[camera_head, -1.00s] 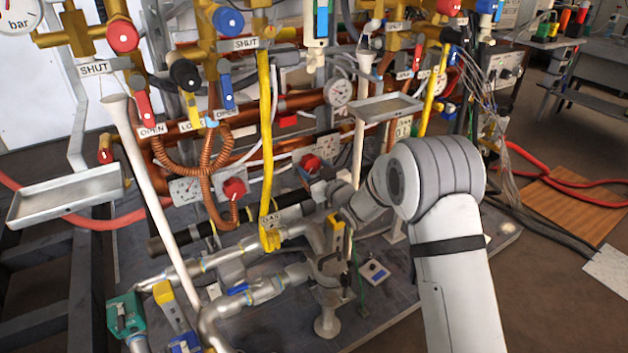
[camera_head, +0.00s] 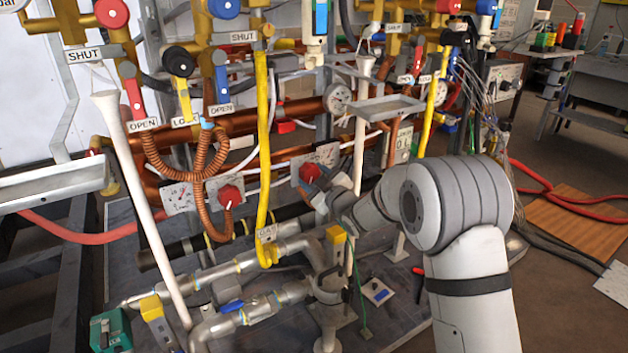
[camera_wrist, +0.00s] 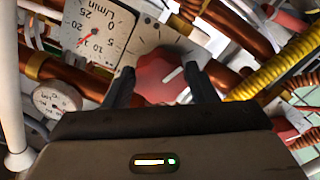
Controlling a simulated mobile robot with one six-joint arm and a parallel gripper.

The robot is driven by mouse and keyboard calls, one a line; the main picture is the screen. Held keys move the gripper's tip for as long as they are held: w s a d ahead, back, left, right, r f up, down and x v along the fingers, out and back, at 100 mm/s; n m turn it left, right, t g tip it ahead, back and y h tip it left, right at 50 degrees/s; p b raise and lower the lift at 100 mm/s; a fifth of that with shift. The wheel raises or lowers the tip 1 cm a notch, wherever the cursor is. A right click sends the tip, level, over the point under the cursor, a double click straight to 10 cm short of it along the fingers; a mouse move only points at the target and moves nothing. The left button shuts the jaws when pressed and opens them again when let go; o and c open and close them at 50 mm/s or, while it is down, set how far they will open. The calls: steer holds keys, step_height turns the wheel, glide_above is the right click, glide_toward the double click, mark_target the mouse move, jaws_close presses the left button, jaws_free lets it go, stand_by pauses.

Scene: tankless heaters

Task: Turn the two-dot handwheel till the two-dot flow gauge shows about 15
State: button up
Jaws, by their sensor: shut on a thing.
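A red handwheel (camera_head: 309,172) sits on a pale plate beside a white flow gauge (camera_head: 327,153). My gripper (camera_head: 314,186) is at this handwheel. In the wrist view the red handwheel (camera_wrist: 163,78) is between my two dark fingers, which are shut on it. The flow gauge (camera_wrist: 93,30) shows upside down there, marked L/min. Its red needle points at about 10 to 15; the exact value is hard to read.
Copper pipes and a yellow hose (camera_head: 263,150) run left of my gripper. A white pipe (camera_head: 361,140) and a metal tray (camera_head: 377,110) are close above and right. A small round dial (camera_wrist: 56,101) shows in the wrist view. Open floor lies to the right.

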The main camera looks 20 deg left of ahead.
steer(key=o, duration=1)
steer(key=shift+c, duration=0.2)
steer(key=p+v, duration=0.1)
steer(key=v, duration=0.7)
steer(key=shift+p, duration=0.35)
